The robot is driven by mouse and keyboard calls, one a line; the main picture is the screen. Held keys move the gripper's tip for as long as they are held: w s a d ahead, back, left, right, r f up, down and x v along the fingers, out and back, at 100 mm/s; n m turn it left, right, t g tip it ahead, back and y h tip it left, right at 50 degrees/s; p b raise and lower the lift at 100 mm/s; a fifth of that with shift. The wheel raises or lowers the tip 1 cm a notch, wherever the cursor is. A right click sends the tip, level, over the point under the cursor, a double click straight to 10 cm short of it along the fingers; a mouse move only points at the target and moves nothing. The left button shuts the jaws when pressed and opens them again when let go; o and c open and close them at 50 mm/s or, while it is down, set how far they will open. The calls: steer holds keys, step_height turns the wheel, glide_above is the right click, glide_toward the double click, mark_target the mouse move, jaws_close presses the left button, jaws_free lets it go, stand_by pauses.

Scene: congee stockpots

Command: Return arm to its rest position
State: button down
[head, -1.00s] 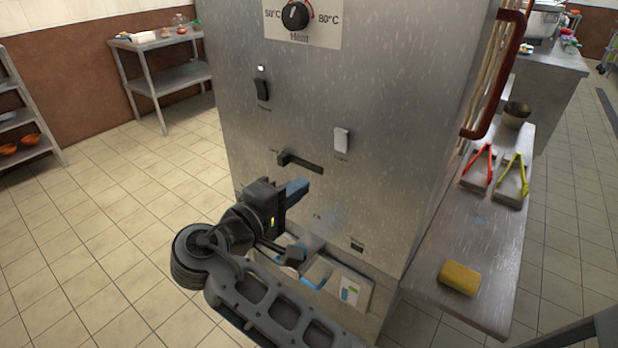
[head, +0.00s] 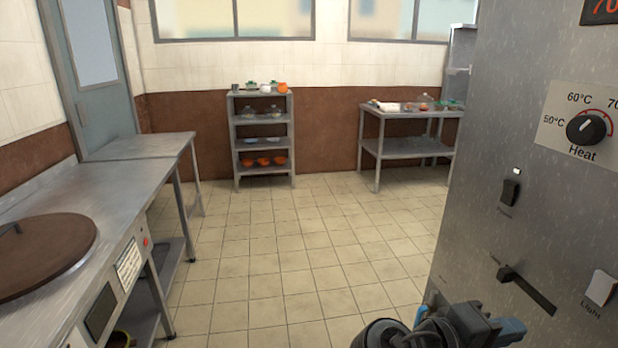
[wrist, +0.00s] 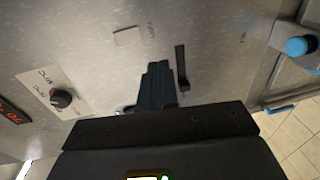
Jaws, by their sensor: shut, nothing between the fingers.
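My gripper (head: 508,330) is at the bottom right of the head view, partly cut off by the lower edge. It is close to the front of a steel cabinet (head: 470,215). In the wrist view my gripper (wrist: 158,72) has its blue-grey fingers together, with nothing between them. The fingers point at the cabinet panel, between a heat knob (wrist: 61,98) and a dark slider lever (wrist: 181,66). I cannot tell whether the fingertips touch the panel.
The heat knob (head: 586,128), power switch (head: 510,190), slider lever (head: 526,289) and light switch (head: 600,288) are on the cabinet. A steel counter with a round brown lid (head: 45,255) stands left. Shelves (head: 262,140) and a side table (head: 410,148) stand behind. The tiled floor between is clear.

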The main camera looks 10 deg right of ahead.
step_height(320, 180, down, 9)
steer(key=s+n+t+y, duration=0.3)
steer(key=n+t, duration=0.1)
steer(key=s+a+f+n+t+y, duration=0.1)
steer(key=s+a+f+t+y, duration=0.1)
steer(key=s+a+f+y, duration=0.3)
steer(key=s+a+f+n+t+y, duration=0.1)
steer(key=s+a+f+t+y, duration=0.25)
steer(key=s, duration=0.35)
steer(key=s+a+r+m+t+y, duration=0.2)
steer(key=s+r+m, duration=0.1)
steer(key=s+r, duration=0.5)
steer(key=s+a+r+m+t+y, duration=0.1)
steer(key=s+r+m+t+y, duration=0.1)
steer(key=s+r, duration=0.5)
steer(key=shift+s+a+r+m+y, duration=0.35)
steer(key=shift+s+m+y, duration=0.1)
steer(key=shift+m, duration=0.45)
steer(key=shift+d, duration=0.1)
